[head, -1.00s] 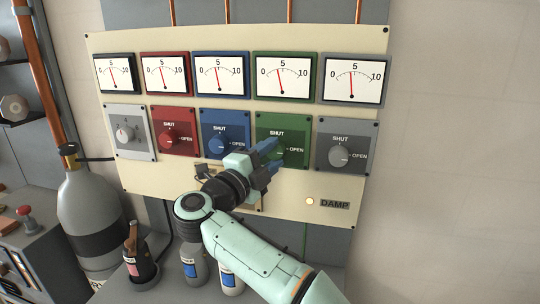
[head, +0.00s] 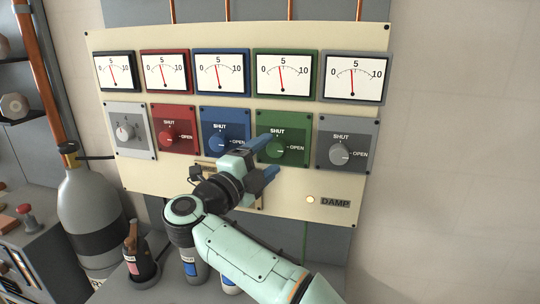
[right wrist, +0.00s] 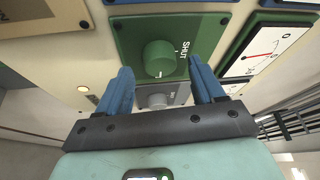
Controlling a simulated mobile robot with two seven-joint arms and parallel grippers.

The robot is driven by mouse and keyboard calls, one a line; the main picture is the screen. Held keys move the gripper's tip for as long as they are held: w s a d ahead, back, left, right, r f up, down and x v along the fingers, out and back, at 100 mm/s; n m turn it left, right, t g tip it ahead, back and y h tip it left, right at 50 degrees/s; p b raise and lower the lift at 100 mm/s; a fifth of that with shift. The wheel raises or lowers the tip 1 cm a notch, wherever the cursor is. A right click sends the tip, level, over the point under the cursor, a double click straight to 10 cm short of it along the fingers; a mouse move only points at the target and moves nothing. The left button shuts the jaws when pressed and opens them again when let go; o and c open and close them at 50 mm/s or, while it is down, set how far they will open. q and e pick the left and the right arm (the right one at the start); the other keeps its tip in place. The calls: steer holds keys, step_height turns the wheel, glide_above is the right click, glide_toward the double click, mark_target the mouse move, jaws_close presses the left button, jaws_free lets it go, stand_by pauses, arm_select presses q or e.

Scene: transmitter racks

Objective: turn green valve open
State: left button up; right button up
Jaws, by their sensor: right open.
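The green valve (head: 275,150) is a round knob on a green plate, with SHUT above it and OPEN to its right. In the right wrist view the green knob (right wrist: 158,57) sits ahead, centred between the fingertips. A white mark shows at its lower edge there; I cannot tell whether it is the pointer or a plate tick. My right gripper (head: 271,155) is open, its blue fingers spread above and below the knob in the head view. In the right wrist view my gripper (right wrist: 160,68) holds nothing. My left gripper is not in view.
Blue (head: 220,144), red (head: 170,140) and grey (head: 340,153) knobs flank the green one. Gauges (head: 284,77) line the row above. A lit lamp (head: 310,199) is below. A gas cylinder (head: 92,210) stands at left, with small bottles below the panel.

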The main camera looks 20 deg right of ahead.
steer(key=b+v, duration=0.1)
steer(key=v, duration=1)
steer(key=shift+s+a, duration=0.15)
steer(key=shift+a, duration=0.15)
